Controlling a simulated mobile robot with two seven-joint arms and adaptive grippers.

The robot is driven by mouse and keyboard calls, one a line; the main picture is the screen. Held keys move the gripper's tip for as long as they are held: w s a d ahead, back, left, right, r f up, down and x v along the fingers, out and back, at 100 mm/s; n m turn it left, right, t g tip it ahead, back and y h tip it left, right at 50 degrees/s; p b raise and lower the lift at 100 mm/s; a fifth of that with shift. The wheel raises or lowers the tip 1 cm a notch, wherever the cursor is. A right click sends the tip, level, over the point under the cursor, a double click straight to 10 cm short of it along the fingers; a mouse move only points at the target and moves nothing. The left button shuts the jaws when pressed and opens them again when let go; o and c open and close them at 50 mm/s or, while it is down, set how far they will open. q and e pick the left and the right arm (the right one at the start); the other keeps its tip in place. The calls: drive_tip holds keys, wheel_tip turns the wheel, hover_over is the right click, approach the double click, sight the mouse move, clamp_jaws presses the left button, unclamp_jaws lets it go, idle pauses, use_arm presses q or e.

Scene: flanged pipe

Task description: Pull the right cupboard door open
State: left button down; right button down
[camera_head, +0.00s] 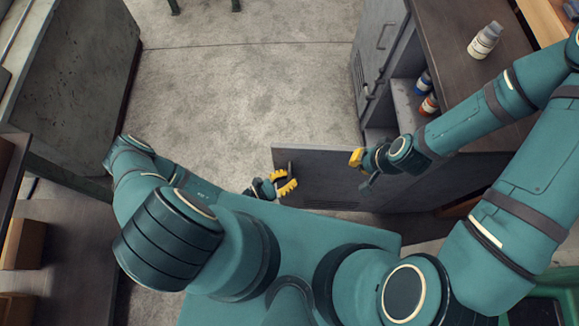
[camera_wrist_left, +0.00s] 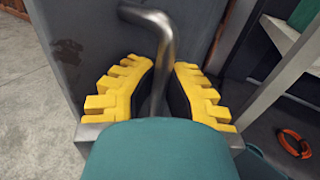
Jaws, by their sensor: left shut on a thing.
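The right cupboard door (camera_head: 325,172) is a dark grey panel standing swung out from the cupboard, with the shelves behind it exposed. Its bent metal handle (camera_wrist_left: 163,60) shows in the left wrist view. My left gripper (camera_head: 287,184) is at the door's free edge. In the left wrist view its yellow toothed fingers (camera_wrist_left: 160,95) sit on both sides of the handle, shut on it. My right gripper (camera_head: 361,171) is over the door's cupboard-side part, with its fingers apart and nothing visible between them. Whether it touches the door cannot be told.
The cupboard's worktop (camera_head: 452,50) carries a white bottle (camera_head: 484,42). A blue-labelled bottle (camera_head: 424,83) and an orange-labelled bottle (camera_head: 429,104) stand inside. Another grey door (camera_head: 381,35) is at the far side. A grey cabinet (camera_head: 75,75) stands at left. The concrete floor (camera_head: 245,90) between is clear.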

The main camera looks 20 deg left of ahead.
use_arm(q)
drive_tip(key=shift+a+f, duration=0.1)
drive_tip(key=shift+a, duration=0.1)
drive_tip(key=c, duration=1)
unclamp_jaws()
drive_tip(key=shift+d, duration=0.1)
drive_tip(key=shift+s, duration=0.1)
drive_tip(key=v, duration=1.2)
